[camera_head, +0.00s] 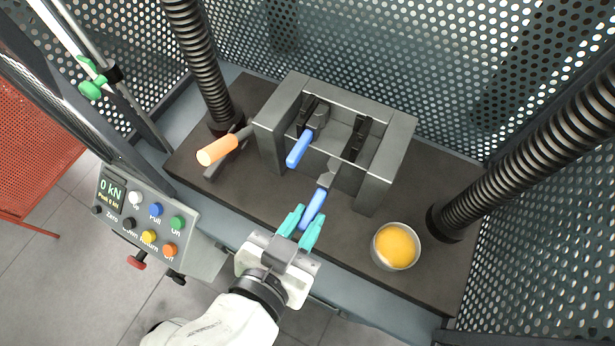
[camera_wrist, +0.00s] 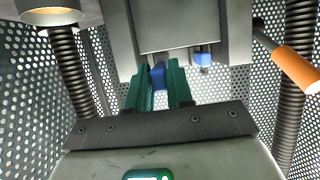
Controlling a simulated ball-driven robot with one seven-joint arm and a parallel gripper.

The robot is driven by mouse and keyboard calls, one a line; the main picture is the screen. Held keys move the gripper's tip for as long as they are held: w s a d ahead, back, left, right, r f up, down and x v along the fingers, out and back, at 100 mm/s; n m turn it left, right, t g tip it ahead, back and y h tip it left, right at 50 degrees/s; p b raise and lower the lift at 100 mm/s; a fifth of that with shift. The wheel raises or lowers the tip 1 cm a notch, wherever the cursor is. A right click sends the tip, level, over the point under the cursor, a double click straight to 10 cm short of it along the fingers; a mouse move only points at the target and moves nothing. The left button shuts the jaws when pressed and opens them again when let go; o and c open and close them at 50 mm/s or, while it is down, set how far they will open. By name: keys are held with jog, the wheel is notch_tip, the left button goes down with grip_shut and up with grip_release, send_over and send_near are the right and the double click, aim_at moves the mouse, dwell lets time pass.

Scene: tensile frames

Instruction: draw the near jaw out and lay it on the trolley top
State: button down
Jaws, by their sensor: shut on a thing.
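The near jaw has a blue handle (camera_head: 313,208) and a grey metal end (camera_head: 327,175) at the front opening of the dark grey grip block (camera_head: 392,160). I cannot tell how far that end sits inside. My gripper (camera_head: 307,217) is shut on the blue handle, with one teal finger on each side. The wrist view shows the handle (camera_wrist: 158,76) between the teal fingers (camera_wrist: 160,90). A second jaw with a blue handle (camera_head: 299,150) is in the block, further back and left; its handle also shows in the wrist view (camera_wrist: 204,59). I see no trolley top.
An orange-handled tool (camera_head: 217,150) lies left of the block. A cup with yellow contents (camera_head: 396,247) stands right of my gripper, near the dark base plate's (camera_head: 255,200) front edge. Ribbed columns (camera_head: 195,50) and perforated screens flank the block. A button panel (camera_head: 145,222) stands front left.

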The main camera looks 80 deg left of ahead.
jog(key=shift+r, duration=0.1)
dwell(0.3)
jog(key=d+r+p, duration=0.1)
jog(key=s+r+p, duration=0.1)
jog(key=r, duration=0.1)
jog(key=shift+s+d+p, duration=0.2)
jog(key=shift+d+p, duration=0.15)
dwell(0.8)
